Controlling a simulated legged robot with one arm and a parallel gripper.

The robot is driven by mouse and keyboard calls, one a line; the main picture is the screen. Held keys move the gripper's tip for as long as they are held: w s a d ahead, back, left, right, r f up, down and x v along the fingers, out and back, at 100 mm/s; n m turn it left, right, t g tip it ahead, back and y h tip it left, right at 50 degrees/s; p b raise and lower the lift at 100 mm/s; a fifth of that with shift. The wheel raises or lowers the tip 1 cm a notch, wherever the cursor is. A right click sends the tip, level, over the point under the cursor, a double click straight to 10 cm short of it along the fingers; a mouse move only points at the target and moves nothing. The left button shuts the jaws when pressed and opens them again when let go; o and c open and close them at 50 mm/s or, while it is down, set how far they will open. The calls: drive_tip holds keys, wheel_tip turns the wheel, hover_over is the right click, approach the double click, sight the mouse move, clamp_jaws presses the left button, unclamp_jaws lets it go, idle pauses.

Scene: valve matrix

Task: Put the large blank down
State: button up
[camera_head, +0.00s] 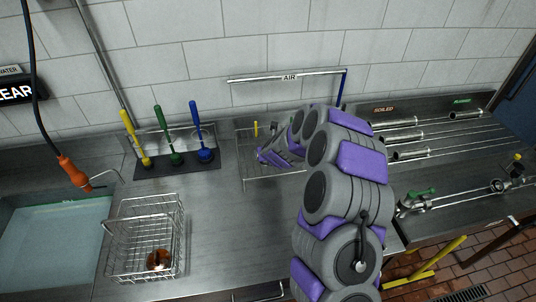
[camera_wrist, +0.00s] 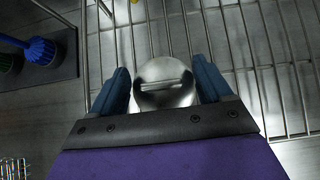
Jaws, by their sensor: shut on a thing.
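The large blank (camera_wrist: 165,95) is a round, shiny metal piece with a slot across its face. It sits between the two blue fingers of my gripper (camera_wrist: 163,70), which is shut on it. In the wrist view the wire rack (camera_wrist: 235,45) lies beneath and beyond the blank; I cannot tell whether the blank touches it. In the head view my gripper (camera_head: 262,156) is low over the left part of the wire rack (camera_head: 248,178). My arm hides much of the rack, and I cannot make out the blank there.
Blue (camera_head: 200,130), green (camera_head: 168,135) and yellow (camera_head: 135,138) brushes stand left of the rack. A wire basket (camera_head: 143,240) holding a copper-coloured piece stands beside a water-filled sink (camera_head: 50,245). The AIR rail (camera_head: 285,77) runs behind. Metal tubes (camera_head: 410,155) lie right. Bare counter (camera_head: 235,230) lies in front.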

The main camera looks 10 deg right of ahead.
drive_tip(key=o, duration=1.1)
drive_tip(key=shift+f, duration=0.1)
drive_tip(key=shift+p+v, duration=1)
drive_tip(key=shift+v, duration=5.1)
